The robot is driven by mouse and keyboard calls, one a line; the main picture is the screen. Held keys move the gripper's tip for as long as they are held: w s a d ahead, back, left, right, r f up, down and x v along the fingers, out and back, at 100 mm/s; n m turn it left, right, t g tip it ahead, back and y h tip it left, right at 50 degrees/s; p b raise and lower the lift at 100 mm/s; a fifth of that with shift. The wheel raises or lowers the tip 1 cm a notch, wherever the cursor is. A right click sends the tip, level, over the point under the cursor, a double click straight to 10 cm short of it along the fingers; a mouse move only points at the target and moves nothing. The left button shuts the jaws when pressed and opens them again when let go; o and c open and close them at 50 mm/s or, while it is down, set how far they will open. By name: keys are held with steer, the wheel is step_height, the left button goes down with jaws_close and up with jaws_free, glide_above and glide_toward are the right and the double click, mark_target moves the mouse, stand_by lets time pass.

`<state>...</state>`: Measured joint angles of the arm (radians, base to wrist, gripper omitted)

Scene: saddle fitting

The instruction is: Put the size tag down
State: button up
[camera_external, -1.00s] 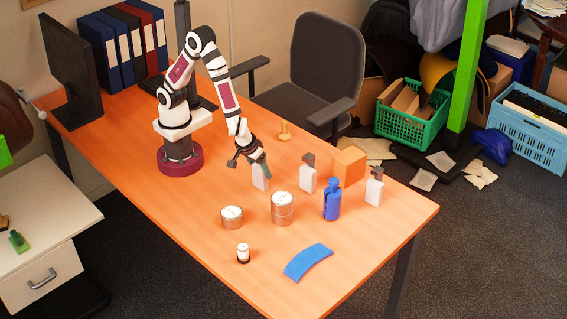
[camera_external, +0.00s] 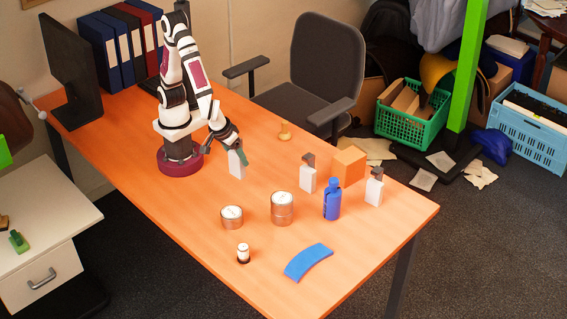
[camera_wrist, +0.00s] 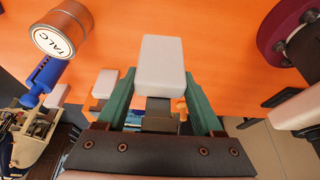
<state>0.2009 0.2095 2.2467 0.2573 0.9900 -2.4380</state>
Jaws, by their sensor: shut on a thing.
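The size tag, a white block (camera_external: 237,167), is held by my gripper (camera_external: 238,146) near the arm's base. In the wrist view the tag (camera_wrist: 163,62) sits between the two green fingers of my gripper (camera_wrist: 162,92), which are shut on its sides. The tag is roughly upright and low over the orange table (camera_external: 165,205). I cannot tell whether its underside touches the table. Two similar white blocks with dark tops stand upright on the table, one in the middle (camera_external: 307,182) and one at the right (camera_external: 374,192).
Two round tins (camera_external: 232,224) (camera_external: 282,214), a blue bottle (camera_external: 331,205), an orange cube (camera_external: 349,168), a small white jar (camera_external: 243,252), a blue curved piece (camera_external: 308,261) and a yellowish peg (camera_external: 284,133) stand or lie around. The table left of the tins is clear.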

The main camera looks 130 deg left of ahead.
mark_target(233, 161)
steer(key=d, duration=0.1)
steer(key=r, duration=0.1)
steer(key=d, duration=0.1)
steer(key=shift+s+d+r, duration=0.15)
steer(key=shift+d+r, duration=0.1)
steer(key=shift+d, duration=0.1)
steer(key=w+d+r+m+t+h, duration=0.1)
steer(key=w+d+m, duration=0.4)
steer(key=w, duration=0.5)
steer(key=w+d+m+t+h, duration=0.2)
steer(key=w+d+m, duration=0.1)
steer(key=w+m, duration=0.55)
steer(key=w+d+r+m+t+h, duration=0.1)
steer(key=w+d+m, duration=0.35)
steer(key=w, duration=0.65)
steer(key=w+a+f, duration=0.2)
steer(key=a+f, duration=0.1)
steer(key=w+a+f, duration=0.2)
steer(key=a+f, duration=0.1)
steer(key=f, duration=0.1)
steer(key=w+a+f, duration=0.2)
steer(key=a+f, duration=0.1)
steer(key=shift+w+a+f, duration=0.25)
steer(key=shift+f, duration=0.15)
steer(key=shift+f, duration=0.2)
steer(key=o, duration=1.4)
